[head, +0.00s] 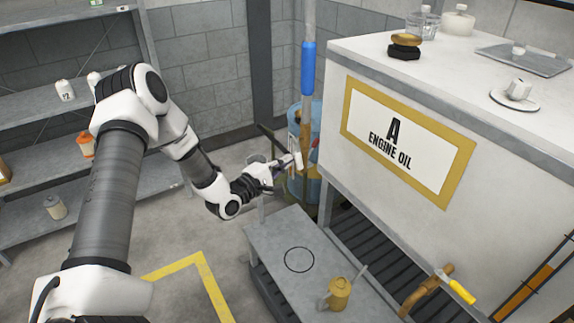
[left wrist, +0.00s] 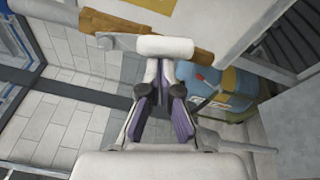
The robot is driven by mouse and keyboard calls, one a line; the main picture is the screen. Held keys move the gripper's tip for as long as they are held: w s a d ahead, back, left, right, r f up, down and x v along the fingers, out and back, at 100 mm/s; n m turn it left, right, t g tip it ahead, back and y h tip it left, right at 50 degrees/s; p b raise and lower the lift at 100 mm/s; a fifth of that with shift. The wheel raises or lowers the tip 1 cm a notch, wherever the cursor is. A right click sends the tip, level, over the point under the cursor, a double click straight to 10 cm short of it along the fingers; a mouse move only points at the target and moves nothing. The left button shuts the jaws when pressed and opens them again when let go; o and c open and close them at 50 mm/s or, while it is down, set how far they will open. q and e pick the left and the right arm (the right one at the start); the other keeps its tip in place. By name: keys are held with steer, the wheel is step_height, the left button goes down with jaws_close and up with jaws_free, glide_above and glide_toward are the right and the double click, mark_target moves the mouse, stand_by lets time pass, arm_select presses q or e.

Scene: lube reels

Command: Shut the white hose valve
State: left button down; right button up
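The white hose valve handle (head: 298,160) is a short white grip beside the near left corner of the engine oil cabinet. My left gripper (head: 284,168) is at the handle. In the wrist view its purple-padded fingers (left wrist: 160,72) are close together, with the tips right at the handle's near side. Whether they touch it is unclear. The valve body is mostly hidden. My right gripper is out of view.
The engine oil cabinet (head: 355,139) stands at right. Another valve with a yellow handle (head: 461,290) is at lower right. A blue drum (left wrist: 225,88) stands behind the gripper.

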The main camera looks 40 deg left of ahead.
arm_select(q)
steer(key=d+n+b, duration=0.1)
steer(key=n+b, duration=0.1)
steer(key=b, duration=0.1)
steer(key=d+n+b, duration=0.1)
steer(key=n+b, duration=0.2)
steer(key=d+n+b, duration=0.2)
steer(key=n+b, duration=0.1)
steer(key=shift+s+d+r, duration=0.1)
steer(key=shift+s+r, duration=0.05)
steer(key=shift+s, duration=0.05)
steer(key=shift+d+r+n+b, duration=0.15)
steer(key=shift+n+b, duration=0.15)
steer(key=shift+n, duration=0.4)
steer(key=shift+d+r, duration=0.15)
steer(key=shift+r, duration=0.05)
steer(key=shift+d+r+b, duration=0.35)
steer(key=shift+r+b, duration=0.05)
steer(key=shift+b, duration=0.2)
steer(key=shift+r, duration=0.1)
steer(key=shift+s+f, duration=0.1)
steer(key=shift+f, duration=0.3)
steer(key=p, duration=0.2)
glide_toward(299, 167)
steer(key=s+d, duration=0.1)
steer(key=s, duration=0.2)
steer(key=shift+w+d+f, duration=0.1)
steer(key=shift+d+f, duration=0.15)
steer(key=shift+f, duration=0.25)
